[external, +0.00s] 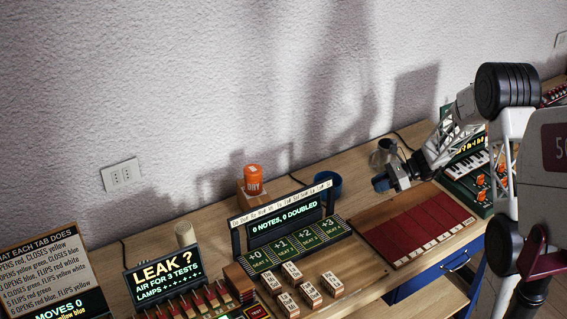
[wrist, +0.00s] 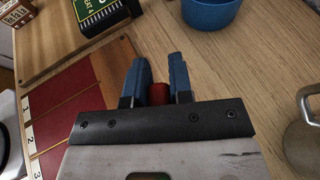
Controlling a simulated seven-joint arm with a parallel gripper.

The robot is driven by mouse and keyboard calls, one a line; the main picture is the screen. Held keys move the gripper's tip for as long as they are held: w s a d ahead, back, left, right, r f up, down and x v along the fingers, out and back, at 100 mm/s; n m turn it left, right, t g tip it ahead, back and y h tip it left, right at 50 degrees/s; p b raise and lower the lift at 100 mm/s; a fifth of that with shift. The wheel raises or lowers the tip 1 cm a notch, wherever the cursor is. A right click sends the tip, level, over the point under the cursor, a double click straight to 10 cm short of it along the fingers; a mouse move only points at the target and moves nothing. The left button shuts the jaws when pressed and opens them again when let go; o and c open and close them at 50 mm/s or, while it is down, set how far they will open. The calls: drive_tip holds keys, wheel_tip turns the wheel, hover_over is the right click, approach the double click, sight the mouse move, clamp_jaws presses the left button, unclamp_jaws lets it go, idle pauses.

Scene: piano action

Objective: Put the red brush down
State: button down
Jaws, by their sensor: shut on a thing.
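My gripper (wrist: 158,70) shows its two blue fingers in the wrist view, shut on a red piece between them. This is the red brush (wrist: 158,93); only a short red part shows, and the rest is hidden by the fingers and the gripper body. In the external view my gripper (external: 388,180) hangs over the wooden bench, between the blue cup and the red board. The brush cannot be made out there. I cannot tell whether the brush touches the bench.
A blue cup (wrist: 210,14) stands ahead of my gripper, and a grey mug (wrist: 306,112) is to the right. The red numbered board (wrist: 75,112) lies to the left. An orange DRY pot (external: 254,182) is farther left. Bare bench (wrist: 245,65) shows between cup and mug.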

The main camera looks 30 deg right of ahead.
drive_tip(key=w, duration=0.2)
drive_tip(key=w+d, duration=0.1)
drive_tip(key=w, duration=0.3)
drive_tip(key=shift+w+d+f, duration=0.2)
drive_tip(key=shift+d+f, duration=0.05)
drive_tip(key=shift+f, duration=0.05)
drive_tip(key=shift+f, duration=1.75)
drive_tip(key=c, duration=1)
unclamp_jaws()
drive_tip(key=shift+f, duration=0.1)
